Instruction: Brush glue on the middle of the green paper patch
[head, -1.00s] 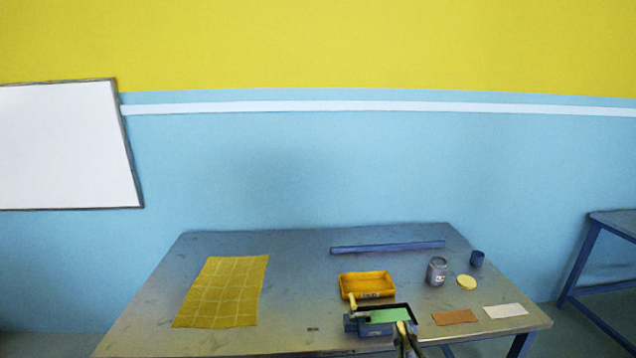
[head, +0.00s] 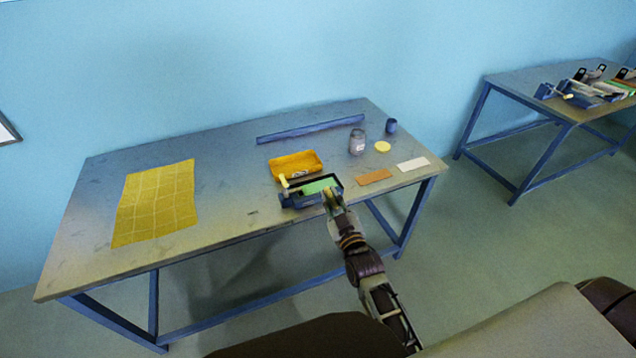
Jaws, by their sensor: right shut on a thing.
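The green paper patch (head: 316,187) lies on a dark-framed blue device (head: 292,202) at the front edge of the table. My right gripper (head: 329,192) is at the front right of the patch, partly in front of it. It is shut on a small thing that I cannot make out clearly. Whether that thing touches the patch is too small to tell. A grey jar (head: 357,142) with a pale label stands at the back right, with a round yellow lid (head: 382,147) beside it. My left gripper is not in view.
A yellow tray (head: 296,166) stands just behind the device. A long blue bar (head: 310,129) lies at the back. A brown card (head: 374,177), a white card (head: 413,164) and a blue cup (head: 391,126) are at the right. A yellow gridded sheet (head: 155,205) covers the left part.

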